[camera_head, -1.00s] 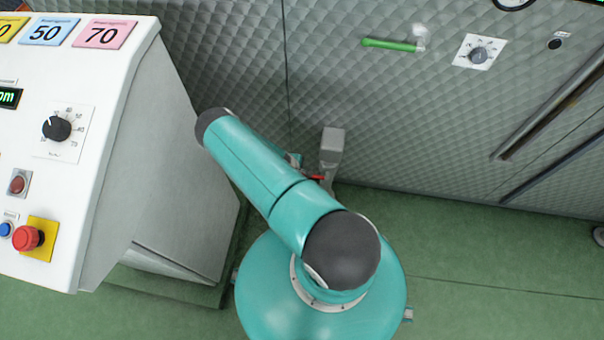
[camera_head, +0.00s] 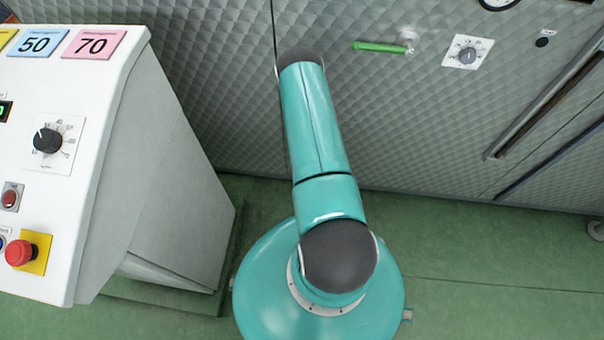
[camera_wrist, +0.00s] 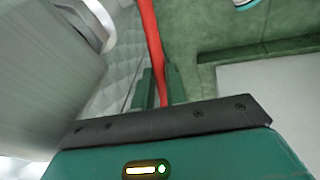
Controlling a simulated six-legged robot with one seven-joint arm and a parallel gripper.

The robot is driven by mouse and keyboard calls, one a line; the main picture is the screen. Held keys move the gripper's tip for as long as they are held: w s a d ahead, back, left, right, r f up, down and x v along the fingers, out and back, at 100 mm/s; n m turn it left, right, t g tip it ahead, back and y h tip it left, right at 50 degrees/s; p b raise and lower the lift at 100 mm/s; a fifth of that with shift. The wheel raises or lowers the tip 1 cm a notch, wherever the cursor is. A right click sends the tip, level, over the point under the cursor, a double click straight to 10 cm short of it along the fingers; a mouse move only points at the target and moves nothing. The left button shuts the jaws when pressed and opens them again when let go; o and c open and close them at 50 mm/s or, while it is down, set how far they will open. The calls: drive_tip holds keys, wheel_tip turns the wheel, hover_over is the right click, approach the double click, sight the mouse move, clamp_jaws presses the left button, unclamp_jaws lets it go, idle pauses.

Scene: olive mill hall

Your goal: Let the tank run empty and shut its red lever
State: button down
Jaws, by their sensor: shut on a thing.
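The quilted metal tank (camera_head: 420,120) fills the back of the head view and also shows in the wrist view (camera_wrist: 118,75). The red lever (camera_wrist: 150,32) is a long red bar running down from the top edge of the wrist view to my green fingers. My gripper (camera_wrist: 155,84) is shut on it, with the bar passing between the fingers. In the head view my teal arm hides the gripper and the red lever. The outlet and any flow from it cannot be made out.
A white control console (camera_head: 90,180) with a knob and red button stands at the left, close to my arm. Green floor (camera_head: 480,270) is clear at the right.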

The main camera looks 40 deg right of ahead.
drive_tip(key=shift+d+r+t+y, duration=0.1)
drive_tip(key=shift+r+t+y, duration=0.1)
drive_tip(key=shift+t+y, duration=0.1)
idle(0.4)
drive_tip(key=c, duration=1.4)
unclamp_jaws()
drive_tip(key=shift+s, duration=0.15)
drive_tip(key=shift+c, duration=0.2)
drive_tip(key=v, duration=1.3)
drive_tip(key=shift+r, duration=0.4)
drive_tip(key=shift+s, duration=0.1)
